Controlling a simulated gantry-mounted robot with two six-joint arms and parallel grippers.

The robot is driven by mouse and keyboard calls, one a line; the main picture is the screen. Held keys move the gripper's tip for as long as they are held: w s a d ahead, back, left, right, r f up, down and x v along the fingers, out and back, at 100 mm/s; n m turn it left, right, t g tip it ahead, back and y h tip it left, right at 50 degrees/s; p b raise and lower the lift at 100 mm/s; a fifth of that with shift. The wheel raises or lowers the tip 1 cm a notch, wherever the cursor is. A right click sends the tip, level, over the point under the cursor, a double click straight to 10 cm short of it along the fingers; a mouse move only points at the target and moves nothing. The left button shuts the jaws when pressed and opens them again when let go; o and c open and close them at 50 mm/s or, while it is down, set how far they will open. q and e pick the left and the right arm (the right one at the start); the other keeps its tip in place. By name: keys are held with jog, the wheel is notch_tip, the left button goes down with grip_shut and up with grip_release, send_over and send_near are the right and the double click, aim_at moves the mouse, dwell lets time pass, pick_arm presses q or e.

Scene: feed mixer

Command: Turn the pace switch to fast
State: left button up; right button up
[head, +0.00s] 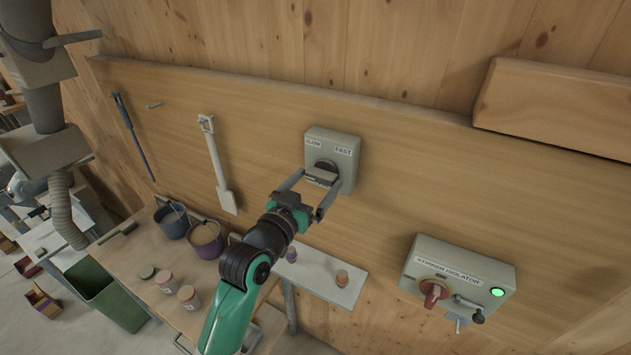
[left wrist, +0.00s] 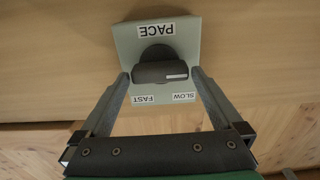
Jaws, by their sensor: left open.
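The pace switch is a grey box (head: 347,145) on the wooden wall board, labelled SLOW at its upper left and FAST at its upper right in the head view. Its dark knob (head: 327,166) is partly hidden by my gripper. In the left wrist view the box is upside down, and the knob's bar (left wrist: 158,73) lies crosswise with a white mark at its right end, on the SLOW label's side. My left gripper (head: 321,178) is open, its fingers at either end of the bar; in the wrist view (left wrist: 160,76) I cannot tell whether they touch it. My right gripper is out of view.
A stirrer isolator box (head: 458,277) with a red knob and a lit green lamp is at the lower right. A white scoop (head: 218,165) hangs left of the switch. Buckets (head: 172,222) and jars stand on the bench below.

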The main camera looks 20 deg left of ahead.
pick_arm(q)
jog(key=shift+w, duration=0.1)
jog(key=c, duration=1.1)
jog(key=shift+o, duration=0.2)
jog(key=shift+m, duration=0.3)
jog(key=m+b, duration=0.2)
jog(key=m, duration=0.1)
jog(key=m+b, duration=0.1)
jog(key=m, duration=0.3)
jog(key=shift+d+m+b, duration=0.1)
jog(key=shift+m+b, duration=0.3)
jog(key=m+b, duration=0.1)
jog(key=m, duration=0.4)
jog(key=shift+b, duration=0.35)
jog(key=shift+m+b, duration=0.45)
jog(key=shift+m, duration=1.75)
